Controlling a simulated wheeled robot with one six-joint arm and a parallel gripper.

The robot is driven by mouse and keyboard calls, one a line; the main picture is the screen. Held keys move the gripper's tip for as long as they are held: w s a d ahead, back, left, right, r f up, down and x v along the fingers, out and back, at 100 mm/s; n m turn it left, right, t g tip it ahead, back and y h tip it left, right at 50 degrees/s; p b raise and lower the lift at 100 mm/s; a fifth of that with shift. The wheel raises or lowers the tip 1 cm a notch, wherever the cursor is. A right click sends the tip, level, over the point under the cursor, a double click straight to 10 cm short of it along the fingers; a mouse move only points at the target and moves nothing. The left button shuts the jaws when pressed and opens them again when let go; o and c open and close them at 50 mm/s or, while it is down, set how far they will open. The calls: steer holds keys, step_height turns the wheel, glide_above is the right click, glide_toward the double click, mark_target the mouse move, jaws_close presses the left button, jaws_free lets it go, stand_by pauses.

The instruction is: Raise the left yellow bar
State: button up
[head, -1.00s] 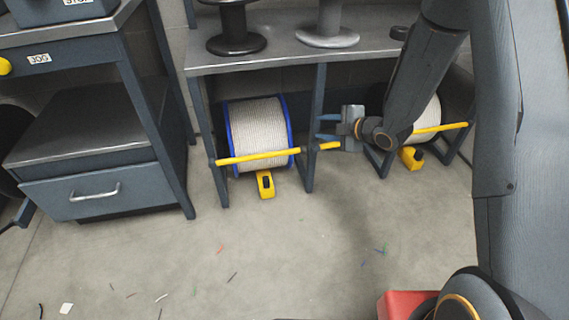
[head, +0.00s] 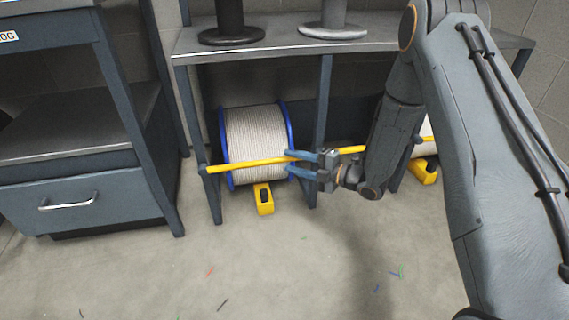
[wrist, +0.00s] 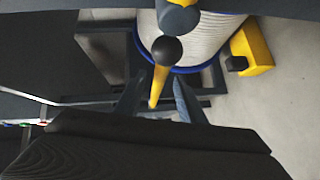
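The left yellow bar (head: 245,164) runs nearly level across the front of a blue-flanged spool (head: 258,135), low in the rack. My gripper (head: 289,163) reaches in from the right, its two blue fingers spread above and below the bar's line, over the spool's right flange. In the wrist view the bar (wrist: 158,84), with a black ball end (wrist: 167,50), lies between my fingers (wrist: 158,98), with a gap on each side. Whether a finger touches it cannot be told. My forearm hides part of the rack on the right.
A yellow block (head: 263,200) sits on the floor below the spool. A second yellow block (head: 425,172) is at the right bay. Rack posts (head: 323,120) flank the spool; a grey drawer cabinet (head: 85,203) stands left. The front floor is open, with small scraps.

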mark_target(288, 160)
steer(key=shift+b+x, duration=0.65)
steer(key=shift+x, duration=1.15)
jaws_close()
